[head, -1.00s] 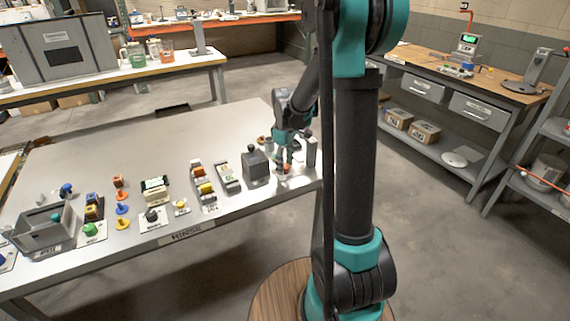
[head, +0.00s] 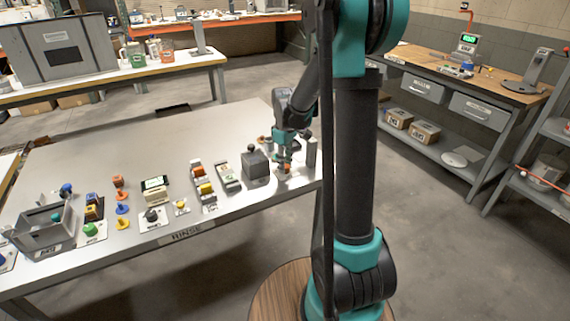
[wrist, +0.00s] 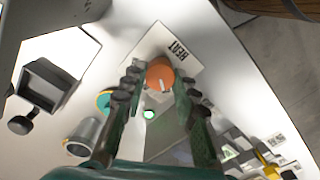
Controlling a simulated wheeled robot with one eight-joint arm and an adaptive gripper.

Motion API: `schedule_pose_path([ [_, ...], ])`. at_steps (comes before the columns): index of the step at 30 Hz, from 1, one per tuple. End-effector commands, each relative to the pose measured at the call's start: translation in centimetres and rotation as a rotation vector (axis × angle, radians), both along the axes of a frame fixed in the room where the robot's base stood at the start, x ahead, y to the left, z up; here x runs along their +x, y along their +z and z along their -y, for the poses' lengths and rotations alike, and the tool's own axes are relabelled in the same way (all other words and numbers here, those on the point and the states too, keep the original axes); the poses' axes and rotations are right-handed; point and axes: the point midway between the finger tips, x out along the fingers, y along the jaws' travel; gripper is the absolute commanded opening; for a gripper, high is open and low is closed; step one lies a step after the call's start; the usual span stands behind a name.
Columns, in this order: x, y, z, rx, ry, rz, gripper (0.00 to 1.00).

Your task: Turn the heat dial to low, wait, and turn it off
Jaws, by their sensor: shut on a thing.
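The heat dial is a round orange knob (wrist: 160,75) with a white mark that points toward the bottom of the wrist view. It sits on a white plate lettered HEAT (wrist: 178,50). My gripper (wrist: 160,78) has its dark fingertips on both sides of the dial and is shut on it. In the head view my gripper (head: 284,165) is low at the right end of the bench, and it largely hides the dial there. A small green light (wrist: 149,114) glows between my fingers.
A dark grey block (head: 256,164) stands left of my gripper and an upright grey post (head: 312,153) stands right of it. A metal cup (wrist: 85,134) is close by in the wrist view. Several small devices line the bench front; the bench's middle (head: 150,135) is clear.

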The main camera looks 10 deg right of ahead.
Motion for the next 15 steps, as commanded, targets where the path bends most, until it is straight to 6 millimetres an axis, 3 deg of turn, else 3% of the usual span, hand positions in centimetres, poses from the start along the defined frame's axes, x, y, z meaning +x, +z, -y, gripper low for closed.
schedule_pose_path([
  [15, 0.04, 0.02, 0.04, 0.000, -0.418, 0.000, 0.00],
])
